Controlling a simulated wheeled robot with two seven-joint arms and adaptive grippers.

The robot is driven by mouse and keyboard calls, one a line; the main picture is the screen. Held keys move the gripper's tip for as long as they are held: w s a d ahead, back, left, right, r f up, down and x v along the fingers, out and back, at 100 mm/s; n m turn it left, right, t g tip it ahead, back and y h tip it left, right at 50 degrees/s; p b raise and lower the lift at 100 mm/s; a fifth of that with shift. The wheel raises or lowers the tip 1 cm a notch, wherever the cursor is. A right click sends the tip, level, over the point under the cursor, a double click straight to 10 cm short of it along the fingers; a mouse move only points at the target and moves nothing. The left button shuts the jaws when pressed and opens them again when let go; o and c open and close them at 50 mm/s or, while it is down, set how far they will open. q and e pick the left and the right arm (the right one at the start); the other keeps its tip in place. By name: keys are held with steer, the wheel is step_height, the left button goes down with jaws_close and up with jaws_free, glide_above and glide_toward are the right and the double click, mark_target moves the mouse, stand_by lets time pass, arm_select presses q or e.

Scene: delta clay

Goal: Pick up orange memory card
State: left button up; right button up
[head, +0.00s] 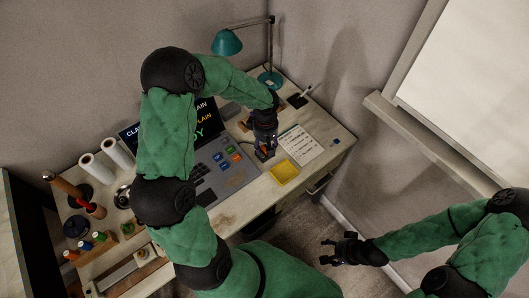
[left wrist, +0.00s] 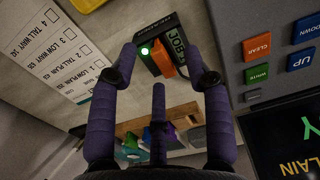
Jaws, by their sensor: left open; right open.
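The orange memory card (left wrist: 163,63) shows in the left wrist view as an orange block at a dark card reader (left wrist: 160,38) with a green light and a "JOBS" label. My left gripper (left wrist: 161,58) is open, its purple-grey fingers on either side of the reader and card; I cannot tell whether they touch. In the head view my left gripper (head: 265,148) is over the desk between the laptop and the yellow tray, and it largely hides the card. My right gripper (head: 328,250) is open and empty, away from the desk at lower right.
The laptop (head: 237,180) with coloured keys lies left of my left gripper. A yellow tray (head: 285,172) and a checklist sheet (head: 300,145) lie to the right. A teal lamp (head: 227,43) stands behind. A wooden holder (left wrist: 185,116) with coloured pieces shows in the wrist view.

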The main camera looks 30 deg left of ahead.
arm_select(q)
steer(key=shift+f, duration=0.5)
steer(key=c, duration=0.9)
steer(key=shift+o, duration=0.2)
steer(key=shift+r, duration=0.15)
